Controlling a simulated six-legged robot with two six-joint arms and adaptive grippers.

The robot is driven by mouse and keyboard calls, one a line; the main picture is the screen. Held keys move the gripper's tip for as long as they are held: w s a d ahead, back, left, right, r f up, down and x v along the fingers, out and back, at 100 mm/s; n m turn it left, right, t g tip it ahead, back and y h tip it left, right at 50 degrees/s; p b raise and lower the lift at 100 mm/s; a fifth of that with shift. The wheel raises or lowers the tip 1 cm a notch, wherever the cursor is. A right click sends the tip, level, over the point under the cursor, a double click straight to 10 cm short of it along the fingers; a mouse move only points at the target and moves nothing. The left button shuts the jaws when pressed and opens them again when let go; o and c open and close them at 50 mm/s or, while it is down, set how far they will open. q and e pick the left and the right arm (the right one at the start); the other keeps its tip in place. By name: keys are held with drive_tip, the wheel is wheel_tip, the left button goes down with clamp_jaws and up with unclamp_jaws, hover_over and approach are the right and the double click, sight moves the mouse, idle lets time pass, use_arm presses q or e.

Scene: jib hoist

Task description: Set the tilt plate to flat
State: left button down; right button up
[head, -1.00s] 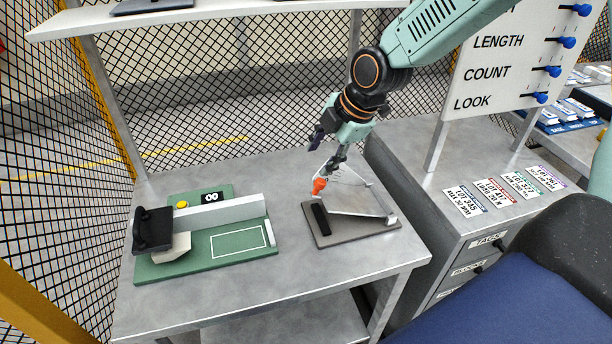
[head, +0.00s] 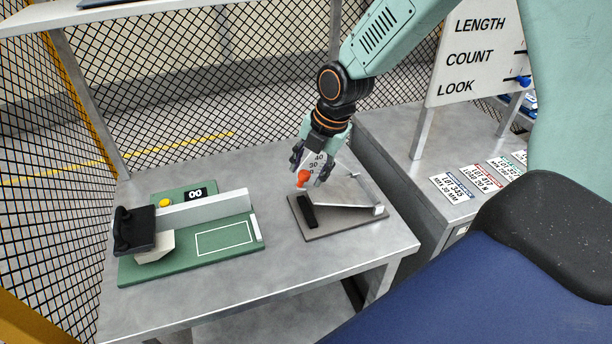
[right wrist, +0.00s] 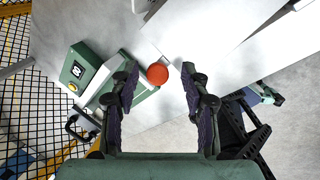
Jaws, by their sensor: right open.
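The tilt plate (head: 352,193) is a pale grey panel on a dark grey base (head: 340,228) at the right of the bench in the head view. It looks tilted, but its exact angle is hard to read. A black bar (head: 308,211) lies at the base's left side. An orange knob (head: 303,178) stands above it, beside a white scale (head: 318,162) with numbers. My right gripper (head: 312,172) is open at the knob and partly hides the scale. In the right wrist view the knob (right wrist: 157,74) appears between the open fingers; contact cannot be told. My left gripper is out of view.
A green fixture (head: 190,240) with a black handle (head: 134,230) and a grey bar stands on the bench's left. Wire mesh (head: 60,140) closes the back and left. A cabinet with labelled cards (head: 452,188) is at the right. The bench front is clear.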

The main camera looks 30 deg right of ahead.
drive_tip(key=shift+x, duration=1.15)
drive_tip(key=shift+a, duration=0.1)
drive_tip(key=shift+w+a+r, duration=0.1)
drive_tip(key=c, duration=0.6)
clamp_jaws()
